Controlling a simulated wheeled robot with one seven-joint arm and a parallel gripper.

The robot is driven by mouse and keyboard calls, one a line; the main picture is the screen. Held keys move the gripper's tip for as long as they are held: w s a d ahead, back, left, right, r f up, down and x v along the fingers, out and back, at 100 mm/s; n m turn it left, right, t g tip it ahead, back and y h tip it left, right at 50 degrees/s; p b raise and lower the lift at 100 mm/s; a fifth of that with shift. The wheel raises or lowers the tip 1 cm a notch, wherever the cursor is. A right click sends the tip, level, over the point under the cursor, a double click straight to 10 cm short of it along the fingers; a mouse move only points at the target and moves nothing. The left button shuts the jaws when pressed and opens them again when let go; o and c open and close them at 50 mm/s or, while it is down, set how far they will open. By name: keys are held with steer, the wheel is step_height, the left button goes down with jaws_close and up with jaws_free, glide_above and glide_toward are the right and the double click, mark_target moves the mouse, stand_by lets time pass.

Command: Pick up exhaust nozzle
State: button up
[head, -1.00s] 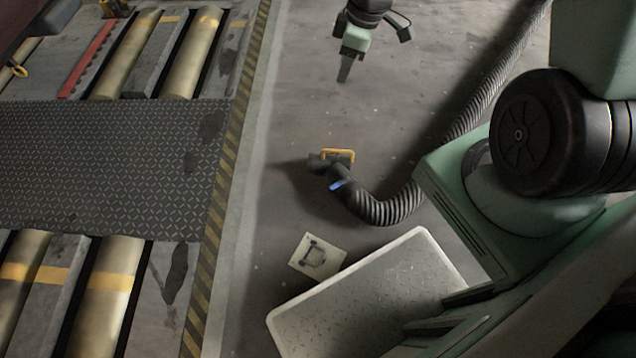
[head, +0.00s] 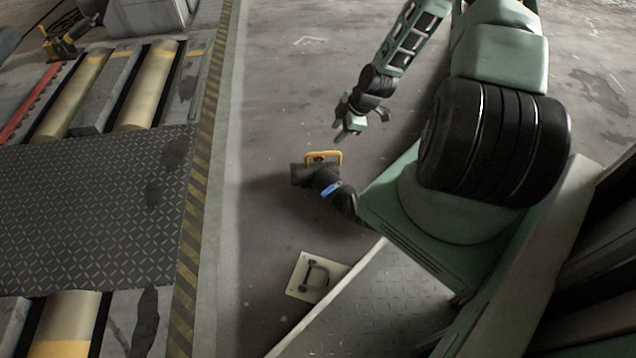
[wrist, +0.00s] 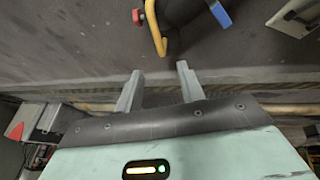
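The exhaust nozzle (head: 304,174) lies on the floor in the head view. It is dark, with a yellow loop handle (head: 339,157) on top and a blue band (head: 332,189) where the black hose joins it. My gripper (head: 361,123) is above and to the right of the nozzle, apart from it. In the wrist view the yellow handle (wrist: 155,32) stands just beyond the fingertips, with a red part beside it and the blue piece (wrist: 221,14) to the right. My gripper (wrist: 160,70) is open, with nothing between its fingers. My arm's base hides most of the hose.
A white plate with a dark bracket (head: 302,291) lies on the floor below the nozzle. A striped edge (head: 197,180) and a tread-plate deck (head: 95,205) with rollers (head: 150,85) lie to the left.

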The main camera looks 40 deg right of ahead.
mark_target(320, 153)
steer(key=b+x, duration=0.4)
steer(key=x, duration=0.5)
steer(key=shift+f+b, duration=0.3)
steer(key=shift+f, duration=0.05)
steer(key=b+x, duration=0.2)
steer(key=x, duration=0.1)
steer(key=b+x, duration=0.2)
steer(key=shift+w+d+f, duration=0.1)
steer(key=shift+w+d, duration=0.05)
steer(key=shift+d, duration=0.1)
jaws_close()
stand_by(0.6)
